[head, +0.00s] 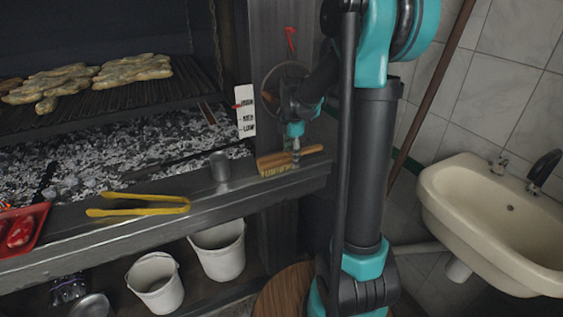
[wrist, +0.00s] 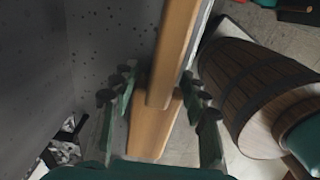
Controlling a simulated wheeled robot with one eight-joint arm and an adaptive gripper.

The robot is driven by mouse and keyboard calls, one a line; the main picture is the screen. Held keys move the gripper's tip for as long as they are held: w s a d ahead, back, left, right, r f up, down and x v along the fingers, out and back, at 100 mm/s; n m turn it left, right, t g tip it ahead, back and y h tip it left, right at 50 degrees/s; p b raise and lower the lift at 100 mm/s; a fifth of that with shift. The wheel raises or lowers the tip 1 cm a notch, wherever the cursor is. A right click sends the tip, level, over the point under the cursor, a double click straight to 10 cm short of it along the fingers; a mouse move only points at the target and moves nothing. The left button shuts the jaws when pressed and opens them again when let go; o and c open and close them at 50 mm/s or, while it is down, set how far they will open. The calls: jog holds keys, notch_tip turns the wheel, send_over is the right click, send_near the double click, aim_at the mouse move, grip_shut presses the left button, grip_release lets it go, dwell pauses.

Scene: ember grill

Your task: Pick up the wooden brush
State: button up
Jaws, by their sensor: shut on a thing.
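The wooden brush (head: 275,160) is at the right end of the grill's front ledge, with its yellowish bristles (head: 284,169) facing down. My gripper (head: 296,152) is above it, pointing down, with its fingers at the brush's middle. In the wrist view the brush (wrist: 178,45) runs lengthwise between the fingers of my gripper (wrist: 160,100), which are shut on it. I cannot tell whether the brush touches the ledge or is slightly above it.
Yellow tongs (head: 140,208) and a grey metal cup (head: 219,166) are on the ledge (head: 235,188) left of the brush. A red tray (head: 22,236) is at far left. White buckets (head: 218,252) stand below. A wooden barrel (wrist: 245,75) and a sink (head: 500,215) are to the right.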

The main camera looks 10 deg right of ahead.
aim_at(291, 152)
jog(key=shift+r, duration=0.1)
notch_tip(291, 152, up, 18)
dwell(0.7)
